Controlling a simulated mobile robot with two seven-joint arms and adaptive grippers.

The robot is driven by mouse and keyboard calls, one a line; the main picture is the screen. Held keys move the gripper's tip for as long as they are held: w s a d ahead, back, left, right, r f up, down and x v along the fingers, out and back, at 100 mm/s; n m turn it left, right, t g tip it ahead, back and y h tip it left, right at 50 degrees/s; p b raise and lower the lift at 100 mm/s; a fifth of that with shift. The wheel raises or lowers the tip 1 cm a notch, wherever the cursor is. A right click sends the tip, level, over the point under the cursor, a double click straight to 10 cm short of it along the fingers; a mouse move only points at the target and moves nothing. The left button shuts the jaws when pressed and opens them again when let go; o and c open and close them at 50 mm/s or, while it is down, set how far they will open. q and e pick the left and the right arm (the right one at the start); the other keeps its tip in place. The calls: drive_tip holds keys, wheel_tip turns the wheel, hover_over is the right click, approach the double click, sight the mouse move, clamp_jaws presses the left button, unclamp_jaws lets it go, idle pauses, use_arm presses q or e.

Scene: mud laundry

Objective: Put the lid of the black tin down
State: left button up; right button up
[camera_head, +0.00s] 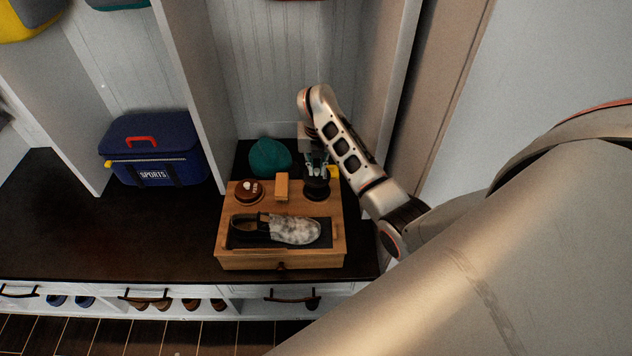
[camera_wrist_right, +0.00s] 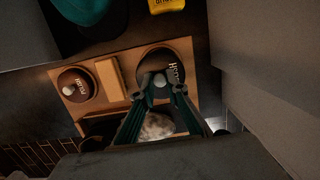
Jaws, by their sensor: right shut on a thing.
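The black tin (camera_head: 317,191) stands at the back right of a wooden shoe-care box (camera_head: 225,252). Its dark round lid (camera_wrist_right: 153,60) has pale lettering and a small light knob. My right gripper (camera_head: 318,170) points down over the tin. In the wrist view my right gripper (camera_wrist_right: 161,88) is shut on the lid, with its fingertips at the knob. The lid looks level over the tin, but I cannot tell whether it touches the tin's rim. My left gripper is not in view.
A brown tin (camera_head: 248,191) and a wooden block (camera_head: 282,187) sit left of the black tin. A mottled shoe (camera_head: 292,229) lies in front. A teal item (camera_head: 270,157) and a yellow item (camera_head: 334,172) are behind. A blue sports bag (camera_head: 153,150) stands left, beyond a divider. Cubby walls are close on the right.

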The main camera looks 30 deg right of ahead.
sight(317, 176)
drive_tip(key=shift+f+b, duration=0.4)
drive_tip(key=shift+f, duration=2.35)
drive_tip(key=shift+f, duration=0.1)
drive_tip(key=shift+f, duration=0.1)
drive_tip(key=o, duration=0.8)
